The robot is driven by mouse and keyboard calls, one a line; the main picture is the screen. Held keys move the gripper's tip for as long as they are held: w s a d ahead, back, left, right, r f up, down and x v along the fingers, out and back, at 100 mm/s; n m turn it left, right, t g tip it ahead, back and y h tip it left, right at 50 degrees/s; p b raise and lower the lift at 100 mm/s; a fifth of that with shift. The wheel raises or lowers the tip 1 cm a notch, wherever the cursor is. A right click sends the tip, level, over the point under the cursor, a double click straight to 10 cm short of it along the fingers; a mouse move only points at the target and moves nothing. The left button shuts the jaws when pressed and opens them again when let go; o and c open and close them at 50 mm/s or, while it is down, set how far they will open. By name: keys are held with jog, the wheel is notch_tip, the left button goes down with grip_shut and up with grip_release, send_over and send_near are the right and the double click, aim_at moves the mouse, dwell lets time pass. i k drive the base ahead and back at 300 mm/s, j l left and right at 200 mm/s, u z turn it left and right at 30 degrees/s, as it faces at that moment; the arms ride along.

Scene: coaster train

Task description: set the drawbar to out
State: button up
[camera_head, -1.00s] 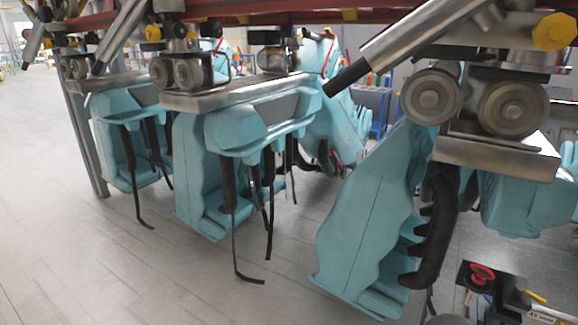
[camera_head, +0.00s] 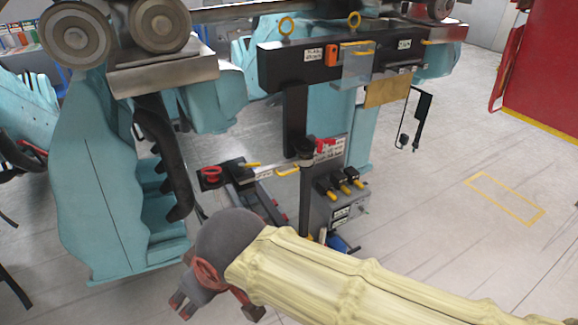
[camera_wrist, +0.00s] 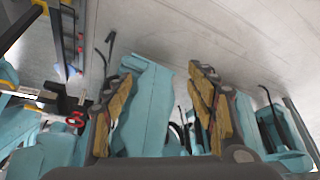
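No part can be singled out with certainty as the drawbar. In the head view, a low black unit has a red round knob (camera_head: 210,174) and a pale labelled bar (camera_head: 285,166) with yellow handles. A red lever (camera_head: 325,145) shows at the bar's right end. My gripper (camera_wrist: 160,78) is open and empty in the wrist view, its two fingers wide apart. In the head view it hangs at the lower left end of my cream-sleeved arm, nearer the camera than the knob. The red knob also shows in the wrist view (camera_wrist: 75,120), left of the fingers.
A teal coaster seat (camera_head: 110,205) hangs left of my gripper. A black labelled beam (camera_head: 310,58) with yellow eyebolts stands behind. A grey box (camera_head: 340,205) with yellow-tipped switches stands right of the bar. A red panel (camera_head: 545,70) is far right. The right floor is open.

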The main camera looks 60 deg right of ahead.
aim_at(266, 172)
jog(key=z, duration=1.6)
